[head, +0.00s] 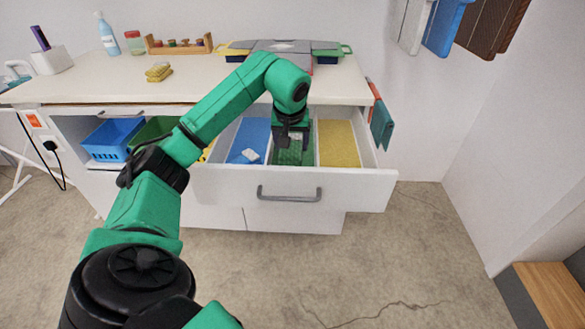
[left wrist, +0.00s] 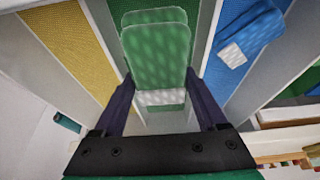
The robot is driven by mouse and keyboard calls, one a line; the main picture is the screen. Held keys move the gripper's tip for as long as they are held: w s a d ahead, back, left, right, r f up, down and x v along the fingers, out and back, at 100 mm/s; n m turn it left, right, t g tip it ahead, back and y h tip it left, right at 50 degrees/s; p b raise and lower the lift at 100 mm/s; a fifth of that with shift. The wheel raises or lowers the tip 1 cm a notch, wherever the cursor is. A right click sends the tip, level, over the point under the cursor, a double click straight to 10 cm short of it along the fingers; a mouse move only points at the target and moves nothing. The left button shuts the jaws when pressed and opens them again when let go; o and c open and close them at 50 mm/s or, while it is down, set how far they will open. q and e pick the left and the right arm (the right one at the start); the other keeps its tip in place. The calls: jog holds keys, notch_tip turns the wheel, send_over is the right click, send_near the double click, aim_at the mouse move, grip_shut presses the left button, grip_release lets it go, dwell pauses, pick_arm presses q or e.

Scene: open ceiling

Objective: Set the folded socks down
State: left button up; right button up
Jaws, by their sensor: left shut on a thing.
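Green folded socks with a white band (left wrist: 158,60) are between the fingers of my left gripper (left wrist: 162,104), which is shut on them. In the head view my left gripper (head: 292,137) points down into the green-lined middle compartment (head: 293,157) of the open drawer (head: 225,182). I cannot tell whether the socks touch the compartment floor. Blue folded socks with a white band (left wrist: 247,33) lie in the blue-lined compartment (head: 255,132) beside it. The yellow-lined compartment (head: 338,144) on the other side looks empty. My right gripper is not in view.
Dividers separate the drawer compartments. A blue basket (head: 112,140) stands on an open shelf at left. On the countertop (head: 100,88) are a yellow sponge-like stack (head: 158,71), a spray bottle (head: 106,33) and a grey case (head: 280,46). A teal cloth (head: 381,125) hangs at the cabinet's right side.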

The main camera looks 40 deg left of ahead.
aim_at(291, 149)
pick_arm(q)
notch_tip(291, 149, down, 8)
jog(key=o, duration=1.3)
jog(key=shift+b, duration=0.3)
jog(key=p+v, duration=0.1)
jog(key=v, duration=1.1)
jog(key=shift+r, duration=0.1)
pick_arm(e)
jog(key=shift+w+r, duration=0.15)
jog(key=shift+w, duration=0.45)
pick_arm(q)
jog(key=shift+w, duration=0.1)
